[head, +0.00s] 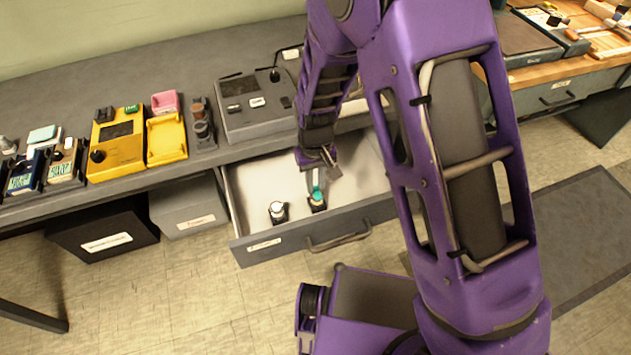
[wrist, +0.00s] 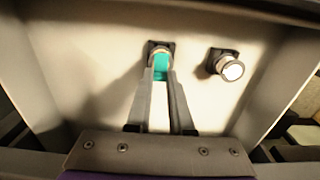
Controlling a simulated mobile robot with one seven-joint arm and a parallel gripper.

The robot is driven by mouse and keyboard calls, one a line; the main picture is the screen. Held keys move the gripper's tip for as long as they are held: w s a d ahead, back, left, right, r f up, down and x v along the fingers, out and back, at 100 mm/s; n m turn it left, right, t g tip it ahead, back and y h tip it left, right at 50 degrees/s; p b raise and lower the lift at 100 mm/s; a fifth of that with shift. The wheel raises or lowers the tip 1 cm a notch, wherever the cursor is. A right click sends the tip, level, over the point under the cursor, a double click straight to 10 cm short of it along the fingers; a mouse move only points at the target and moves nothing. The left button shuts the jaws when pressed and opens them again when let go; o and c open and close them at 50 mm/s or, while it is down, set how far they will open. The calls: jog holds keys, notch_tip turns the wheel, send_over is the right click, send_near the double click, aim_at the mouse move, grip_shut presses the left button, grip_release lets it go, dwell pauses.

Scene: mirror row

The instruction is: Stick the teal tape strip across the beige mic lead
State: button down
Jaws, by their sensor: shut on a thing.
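My gripper (head: 318,186) reaches down into the open drawer (head: 300,232). In the wrist view its two fingers (wrist: 162,76) are shut on a small teal piece, which I take to be the teal tape strip (wrist: 161,65). The teal also shows in the head view (head: 317,194). It lies at a dark-based holder with a round metallic top (wrist: 158,48); I cannot tell whether it is free of the holder. A similar holder with a white top (wrist: 232,70) stands to the right, apart from the fingers. I cannot make out the beige mic lead in either view.
A grey box (head: 187,205) stands left of the drawer. A wooden-topped bench (head: 560,65) is at right.

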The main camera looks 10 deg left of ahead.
jog(key=c, duration=0.7)
grip_release()
jog(key=shift+r, duration=0.1)
notch_tip(320, 180, up, 17)
jog(key=p, duration=0.3)
jog(key=shift+r, duration=0.1)
